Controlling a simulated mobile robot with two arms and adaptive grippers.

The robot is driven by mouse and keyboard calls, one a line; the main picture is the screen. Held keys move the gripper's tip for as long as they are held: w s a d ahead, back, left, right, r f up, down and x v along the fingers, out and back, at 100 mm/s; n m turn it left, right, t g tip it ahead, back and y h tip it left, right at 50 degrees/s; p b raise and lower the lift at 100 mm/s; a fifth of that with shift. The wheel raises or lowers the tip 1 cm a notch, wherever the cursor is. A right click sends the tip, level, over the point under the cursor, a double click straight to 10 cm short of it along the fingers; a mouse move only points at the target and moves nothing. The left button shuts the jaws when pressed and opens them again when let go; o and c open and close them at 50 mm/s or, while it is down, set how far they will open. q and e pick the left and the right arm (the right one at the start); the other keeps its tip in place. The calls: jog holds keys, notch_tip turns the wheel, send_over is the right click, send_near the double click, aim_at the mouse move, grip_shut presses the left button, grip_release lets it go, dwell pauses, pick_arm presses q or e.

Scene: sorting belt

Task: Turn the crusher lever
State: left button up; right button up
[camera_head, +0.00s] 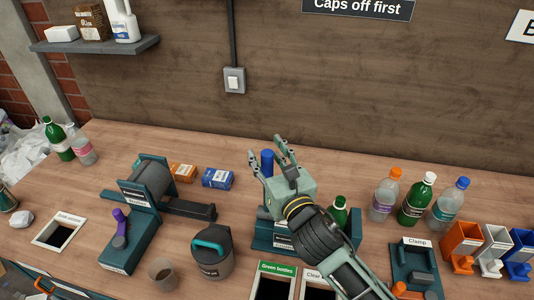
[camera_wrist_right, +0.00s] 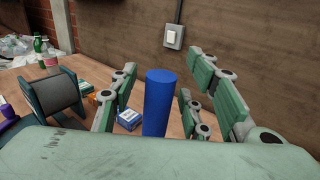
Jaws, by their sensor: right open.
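My right gripper (camera_head: 267,152) is open above the workbench, pointing toward the back wall. A blue upright handle (camera_head: 267,163) stands at its fingers; I take it for the crusher lever's grip. In the right wrist view the blue handle (camera_wrist_right: 160,100) stands upright between the spread fingers, with gaps on both sides. The teal machine base (camera_head: 262,241) below is largely hidden by my right gripper and arm, and its label is not readable. The lever's lower part is hidden. My left gripper is not in view.
A teal machine with a roller and purple handle (camera_head: 119,222) stands left. A lidded grey container (camera_head: 211,255) and a cup (camera_head: 163,273) stand in front. Blue box (camera_head: 217,178) lies behind. Several bottles (camera_head: 416,200), a clamp (camera_head: 413,265) and coloured holders (camera_head: 462,245) stand right.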

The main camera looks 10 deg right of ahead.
grip_shut()
dwell(0.5)
